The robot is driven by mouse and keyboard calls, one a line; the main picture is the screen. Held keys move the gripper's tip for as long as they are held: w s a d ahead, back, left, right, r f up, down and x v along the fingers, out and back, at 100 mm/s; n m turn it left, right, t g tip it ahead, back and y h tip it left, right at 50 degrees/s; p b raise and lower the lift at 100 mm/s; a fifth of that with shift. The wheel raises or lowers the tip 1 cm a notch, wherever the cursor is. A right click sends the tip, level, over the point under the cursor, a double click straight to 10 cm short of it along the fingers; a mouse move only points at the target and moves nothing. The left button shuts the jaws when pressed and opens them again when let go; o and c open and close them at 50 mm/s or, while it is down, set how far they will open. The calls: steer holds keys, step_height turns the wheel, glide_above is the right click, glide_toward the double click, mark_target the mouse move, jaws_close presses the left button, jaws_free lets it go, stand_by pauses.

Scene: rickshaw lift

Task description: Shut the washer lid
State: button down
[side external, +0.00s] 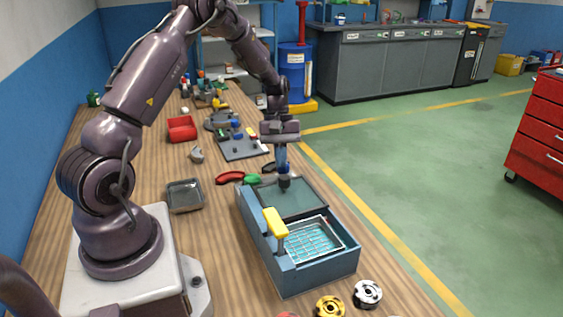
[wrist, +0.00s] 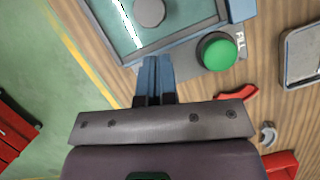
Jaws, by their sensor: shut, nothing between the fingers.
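The washer (side external: 262,243) is a blue open-topped box on the wooden bench. Its flat grey-green lid (side external: 306,206) covers the back half, and it also shows at the top of the wrist view (wrist: 182,22). The front half is open over a wire basket (side external: 312,243). A round grey knob stands on the lid (wrist: 149,11). My gripper (side external: 283,168) points down over the lid's back part, close to the knob. In the wrist view its blue fingers (wrist: 155,62) are together and empty at the lid's edge, apart from the knob. Whether they touch the lid is unclear.
A yellow handle (side external: 275,222) stands up on the washer's left side. A green button (wrist: 216,53) sits behind the washer, beside a red curved part (wrist: 237,97). A metal tray (side external: 184,195) lies left, and two spools (side external: 330,307) lie in front.

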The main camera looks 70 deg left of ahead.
steer(key=shift+s+d, duration=0.25)
steer(key=shift+d, duration=0.75)
steer(key=d, duration=1.3)
steer(key=shift+d, duration=0.3)
steer(key=shift+s+a, duration=0.1)
